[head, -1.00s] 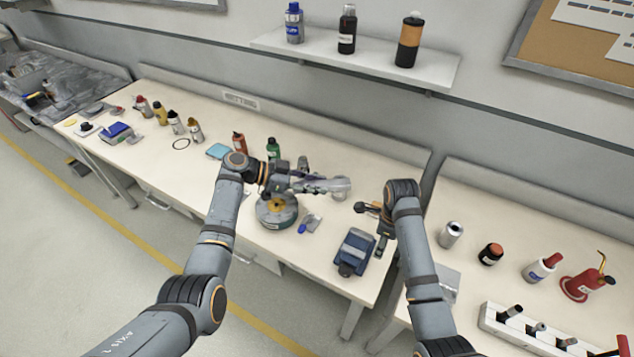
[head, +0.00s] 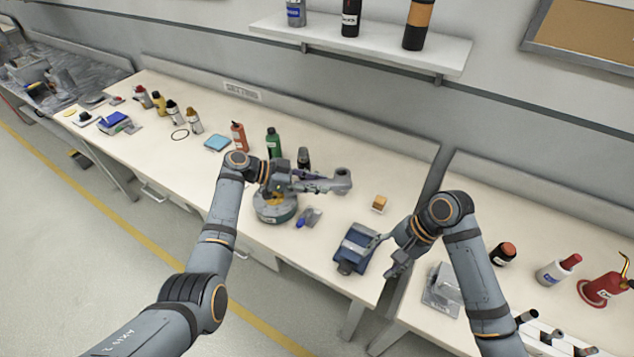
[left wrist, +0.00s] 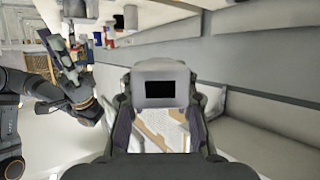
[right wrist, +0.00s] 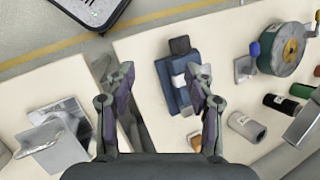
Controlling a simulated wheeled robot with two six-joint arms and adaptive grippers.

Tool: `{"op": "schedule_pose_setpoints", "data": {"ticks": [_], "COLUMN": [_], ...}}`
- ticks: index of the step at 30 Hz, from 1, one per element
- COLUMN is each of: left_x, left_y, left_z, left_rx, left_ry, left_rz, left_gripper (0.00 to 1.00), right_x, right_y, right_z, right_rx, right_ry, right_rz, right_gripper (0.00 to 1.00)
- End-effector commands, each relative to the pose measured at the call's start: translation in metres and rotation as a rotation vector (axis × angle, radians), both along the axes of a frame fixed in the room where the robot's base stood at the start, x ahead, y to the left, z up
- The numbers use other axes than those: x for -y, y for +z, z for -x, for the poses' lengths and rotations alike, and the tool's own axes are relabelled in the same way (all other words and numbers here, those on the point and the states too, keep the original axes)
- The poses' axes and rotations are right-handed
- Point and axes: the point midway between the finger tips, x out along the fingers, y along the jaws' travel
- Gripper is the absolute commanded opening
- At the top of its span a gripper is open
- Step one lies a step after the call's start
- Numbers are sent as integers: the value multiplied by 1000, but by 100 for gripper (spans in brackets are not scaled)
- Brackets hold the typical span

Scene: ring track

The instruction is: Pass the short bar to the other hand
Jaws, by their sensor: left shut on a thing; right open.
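In the left wrist view the bar (left wrist: 160,72) shows end-on between the fingers, with a dark square opening. My right gripper (head: 394,258) is open and empty, beside the blue vice near the bench's right end, well apart from the bar. In the right wrist view its two fingers (right wrist: 162,95) stand apart with the vice beyond them.
The blue vice (head: 355,246) stands near the front edge. A small orange-topped block (head: 379,203) sits behind the vice. Bottles line the back. A grey metal bracket (head: 441,290) is on the right bench, past a gap.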

Motion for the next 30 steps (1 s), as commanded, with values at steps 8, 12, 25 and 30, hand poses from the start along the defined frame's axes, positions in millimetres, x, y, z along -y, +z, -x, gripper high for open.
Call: {"op": "schedule_pose_setpoints", "data": {"ticks": [8, 12, 25, 30], "left_x": [0, 0, 0, 0], "left_y": [0, 0, 0, 0], "left_z": [0, 0, 0, 0], "left_rx": [0, 0, 0, 0], "left_ry": [0, 0, 0, 0], "left_rz": [0, 0, 0, 0], "left_gripper": [0, 0, 0, 0], "right_x": [-76, -99, -81, -7], "right_y": [-77, -148, -360, -418], "right_z": [45, 69, 229, 269], "right_rx": [-37, -155, -156, 57], "right_ry": [-122, -454, -740, -172], "right_rz": [-437, -522, -112, 235], "right_gripper": [54, 54, 54, 54]}}
